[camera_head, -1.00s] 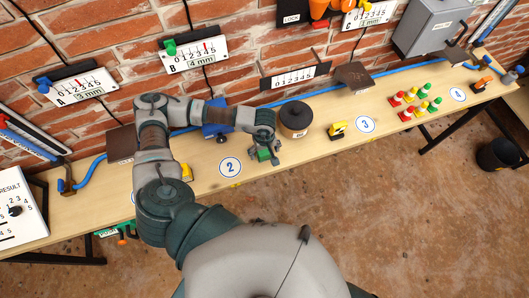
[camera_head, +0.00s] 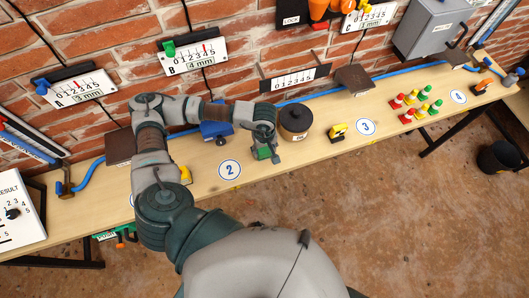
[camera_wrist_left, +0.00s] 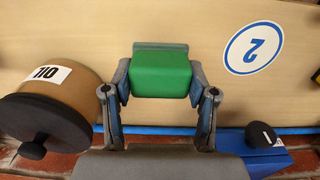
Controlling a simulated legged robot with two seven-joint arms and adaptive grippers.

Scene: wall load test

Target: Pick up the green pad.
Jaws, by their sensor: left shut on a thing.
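The green pad (camera_wrist_left: 161,74) is a small green block between the fingers of my left gripper (camera_wrist_left: 160,84) in the left wrist view. The fingers press on its two sides, and the gripper is shut on it. In the head view the green pad (camera_head: 264,153) shows under my left gripper (camera_head: 265,154), over the bench near the number 2 disc. I cannot tell whether the pad touches the bench. My right gripper is not in view.
A round brown pot marked OIL (camera_head: 295,120) stands close to the right of my left gripper. A blue block-like thing (camera_head: 216,130) is to its left. The bench front edge is clear.

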